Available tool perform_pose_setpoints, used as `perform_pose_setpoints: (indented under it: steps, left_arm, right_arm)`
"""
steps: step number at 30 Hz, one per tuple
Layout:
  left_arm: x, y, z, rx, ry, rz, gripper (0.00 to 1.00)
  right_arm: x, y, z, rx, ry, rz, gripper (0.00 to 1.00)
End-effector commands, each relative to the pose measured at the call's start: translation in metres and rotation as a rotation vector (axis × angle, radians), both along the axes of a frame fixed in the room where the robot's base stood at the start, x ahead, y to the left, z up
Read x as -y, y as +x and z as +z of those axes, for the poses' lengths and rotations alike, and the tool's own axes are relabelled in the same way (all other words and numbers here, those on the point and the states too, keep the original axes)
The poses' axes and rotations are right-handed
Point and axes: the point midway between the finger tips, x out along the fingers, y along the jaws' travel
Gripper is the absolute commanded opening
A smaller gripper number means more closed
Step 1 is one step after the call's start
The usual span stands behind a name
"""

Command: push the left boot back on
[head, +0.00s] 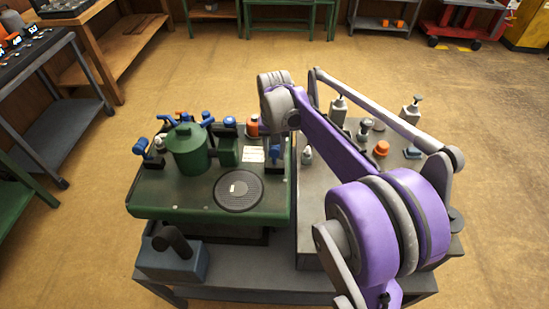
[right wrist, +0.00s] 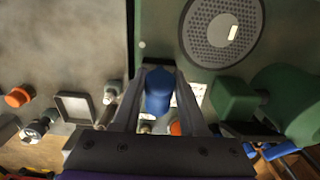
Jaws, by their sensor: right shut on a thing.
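My right gripper (right wrist: 158,76) is shut on a blue cap that looks like a boot (right wrist: 158,92). Its fingers lie on either side of the blue cap in the right wrist view. In the head view a blue cap (head: 275,152) shows near the right edge of the green mower deck (head: 150,203), below my right wrist. I cannot tell how far it sits on what is under it. Another blue cap (head: 143,144) is at the left side of the deck. My left gripper is not in view.
A green cylinder (head: 188,155), a green block (head: 228,152) and a round grille (head: 240,190) are on the deck. The grey surface to the right carries an orange knob (head: 381,148) and several small fittings. A blue-grey box (head: 170,262) stands in front. Floor beyond is open.

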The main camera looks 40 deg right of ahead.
Motion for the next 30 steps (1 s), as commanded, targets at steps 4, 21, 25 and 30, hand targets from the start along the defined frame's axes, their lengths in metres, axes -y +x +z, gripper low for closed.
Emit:
perform_pose_setpoints:
  steps: [4, 21, 25, 30]
  left_arm:
    - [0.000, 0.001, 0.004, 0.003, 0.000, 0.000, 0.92]
    - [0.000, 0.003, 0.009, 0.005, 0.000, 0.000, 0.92]
    - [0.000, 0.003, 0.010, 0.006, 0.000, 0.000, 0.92]
    - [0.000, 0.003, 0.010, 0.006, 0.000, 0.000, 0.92]
  right_arm:
    - [0.008, 0.009, 0.004, 0.002, -0.002, 0.000, 0.22]
    - [0.025, 0.030, 0.005, 0.002, -0.002, -0.001, 0.22]
    - [0.030, 0.035, 0.004, 0.002, -0.002, -0.001, 0.22]
    - [0.032, 0.037, 0.004, 0.002, -0.002, -0.001, 0.22]
